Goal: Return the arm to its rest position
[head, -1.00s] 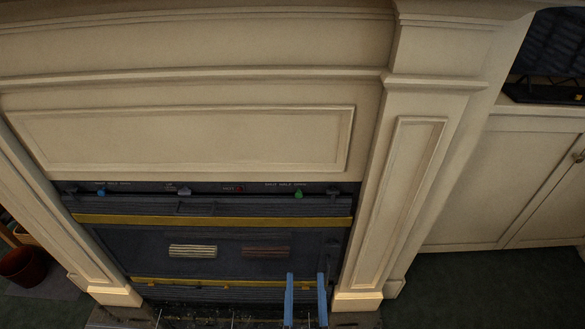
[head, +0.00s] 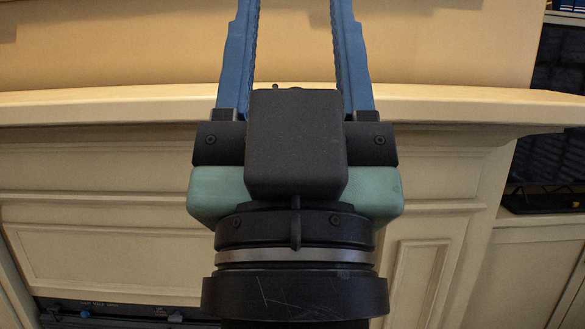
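My gripper (head: 294,25) fills the middle of the head view, pointing up the picture. Its two blue fingers stand well apart, with only the tan wall showing between them. The fingertips run out of the top of the frame, so I cannot see them. The gripper's dark and green body and wrist hide part of the cream fireplace surround (head: 110,235) behind.
The cream mantel shelf (head: 90,105) crosses the view behind my gripper. A dark stove front (head: 120,313) shows at the bottom left. Cream cabinets (head: 530,265) stand at the right, with a dark object (head: 545,200) on top.

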